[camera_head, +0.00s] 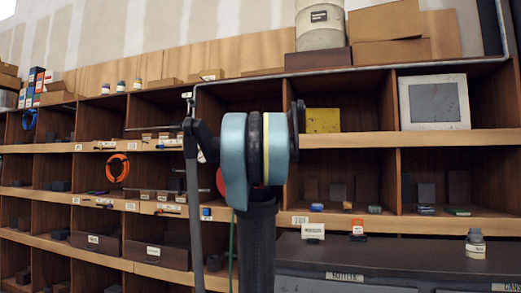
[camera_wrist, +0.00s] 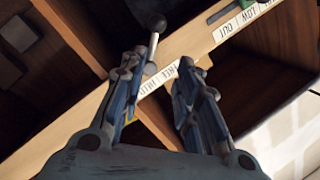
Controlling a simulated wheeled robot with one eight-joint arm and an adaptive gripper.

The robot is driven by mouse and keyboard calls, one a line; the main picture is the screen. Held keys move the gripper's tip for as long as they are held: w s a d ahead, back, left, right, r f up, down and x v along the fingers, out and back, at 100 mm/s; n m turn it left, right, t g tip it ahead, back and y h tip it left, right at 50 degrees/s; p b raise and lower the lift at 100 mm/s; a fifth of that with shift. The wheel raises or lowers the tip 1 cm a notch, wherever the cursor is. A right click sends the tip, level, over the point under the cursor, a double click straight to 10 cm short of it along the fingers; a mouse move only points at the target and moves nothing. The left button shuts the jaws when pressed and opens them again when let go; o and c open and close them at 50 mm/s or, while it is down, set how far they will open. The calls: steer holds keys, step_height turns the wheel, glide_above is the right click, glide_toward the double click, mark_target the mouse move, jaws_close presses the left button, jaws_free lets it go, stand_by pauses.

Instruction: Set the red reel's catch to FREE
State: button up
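In the wrist view my gripper (camera_wrist: 164,62) is open, with its two fingers apart and nothing between them. A pale metal rod (camera_wrist: 152,48) with a dark rounded end (camera_wrist: 149,16) stands by the left fingertip; I cannot tell whether they touch. Behind the fingers, a white label reading FREE and HELD (camera_wrist: 162,76) is on the wooden shelf edge, upside down in this view. In the head view a small red curved edge (camera_head: 220,182), perhaps the red reel, shows beside my arm. My arm hides the rest of it and my gripper. The catch's setting cannot be read.
Another label, LOW and OUT (camera_wrist: 238,20), is on the same shelf edge. In the head view an orange coil (camera_head: 118,168) and a blue coil (camera_head: 29,119) hang in bays to the left. A yellow box (camera_head: 322,121) and a grey-white box (camera_head: 434,102) stand right.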

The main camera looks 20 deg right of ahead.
steer(key=v, duration=1.1)
stand_by(1.0)
steer(key=shift+r, duration=0.1)
stand_by(0.5)
steer(key=s+a+f+n+g+y, duration=0.2)
steer(key=s+a+f, duration=0.2)
steer(key=f, duration=0.7)
steer(key=s+a+f+n+g+y, duration=0.25)
steer(key=a+f, duration=0.25)
steer(key=f, duration=0.5)
steer(key=s+a+f+n+g+y, duration=0.1)
steer(key=s+a+f+n+g, duration=0.2)
steer(key=f, duration=0.8)
steer(key=s+a+f+n+g, duration=0.2)
steer(key=s+a+f+g, duration=0.1)
steer(key=s+f, duration=0.9)
steer(key=s+a+f+n+g, duration=0.3)
steer(key=s+a+f+g, duration=0.1)
steer(key=s+f, duration=0.9)
step_height(320, 180, down, 3)
steer(key=shift+f+n+y, duration=0.1)
steer(key=shift+n+y, duration=0.25)
steer(key=shift+s, duration=0.1)
